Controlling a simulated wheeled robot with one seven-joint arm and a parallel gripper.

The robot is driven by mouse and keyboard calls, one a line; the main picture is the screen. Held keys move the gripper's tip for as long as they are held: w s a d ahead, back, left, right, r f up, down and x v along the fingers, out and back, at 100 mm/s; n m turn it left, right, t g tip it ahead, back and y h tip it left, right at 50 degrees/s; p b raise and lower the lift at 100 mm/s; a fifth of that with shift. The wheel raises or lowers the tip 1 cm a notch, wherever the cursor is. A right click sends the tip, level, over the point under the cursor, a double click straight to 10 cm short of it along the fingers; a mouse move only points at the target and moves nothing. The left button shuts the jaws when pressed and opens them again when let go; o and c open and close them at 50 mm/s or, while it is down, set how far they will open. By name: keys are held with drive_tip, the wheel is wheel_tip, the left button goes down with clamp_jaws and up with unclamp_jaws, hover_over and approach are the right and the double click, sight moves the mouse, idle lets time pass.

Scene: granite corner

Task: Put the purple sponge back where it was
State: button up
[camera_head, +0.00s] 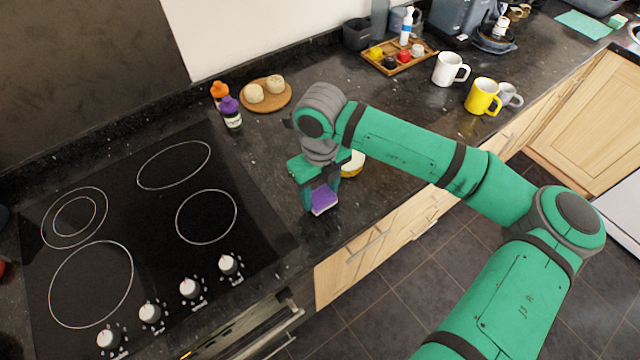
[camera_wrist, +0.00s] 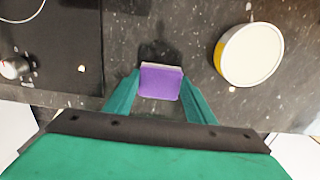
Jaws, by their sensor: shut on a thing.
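The purple sponge (camera_head: 323,199) is between the fingers of my gripper (camera_head: 321,200), near the front edge of the counter and to the right of the cooktop. In the wrist view the sponge (camera_wrist: 160,82) shows its purple face, with a thin pale strip along its far edge. The green fingers of my gripper (camera_wrist: 160,93) are shut on it from both sides. A dark shadow lies on the counter just beyond the sponge. I cannot tell whether the sponge touches the counter.
A yellow-and-white round container (camera_wrist: 250,55) stands close to the right of the sponge. The black cooktop (camera_head: 150,215) lies to the left. Bottles (camera_head: 231,114), a round wooden board (camera_head: 281,101) and mugs (camera_head: 482,96) stand farther back. Some dark counter between them is clear.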

drive_tip(key=shift+f, duration=0.35)
drive_tip(key=o, duration=1.8)
drive_tip(key=shift+r, duration=4.55)
